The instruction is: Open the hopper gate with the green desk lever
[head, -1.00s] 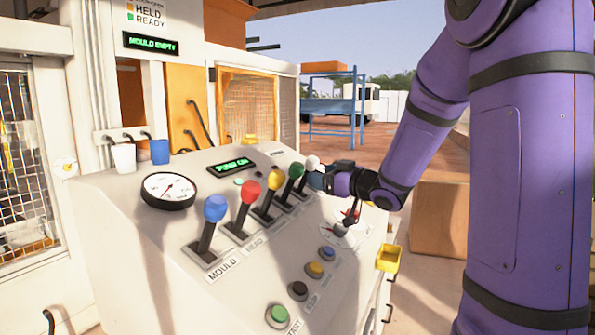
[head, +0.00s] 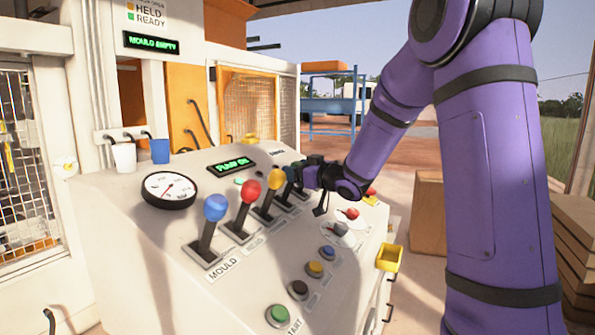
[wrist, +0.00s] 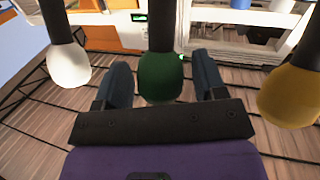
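The green lever's knob (wrist: 161,76) is between the two fingers of my gripper (wrist: 163,82) in the wrist view. The fingers are apart, with a narrow gap showing on each side of the knob. In the head view my gripper (head: 293,174) is at the far end of the lever row and covers the green knob. The yellow knob (head: 276,176) is just left of my gripper. In the wrist view the white knob (wrist: 68,65) and yellow knob (wrist: 290,95) hang on either side, clear of the fingers. I cannot make out the hopper gate.
The sloping desk (head: 130,210) also carries a red lever (head: 250,190) and a blue lever (head: 215,208). A yellow tray (head: 389,257) sticks out at the right edge.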

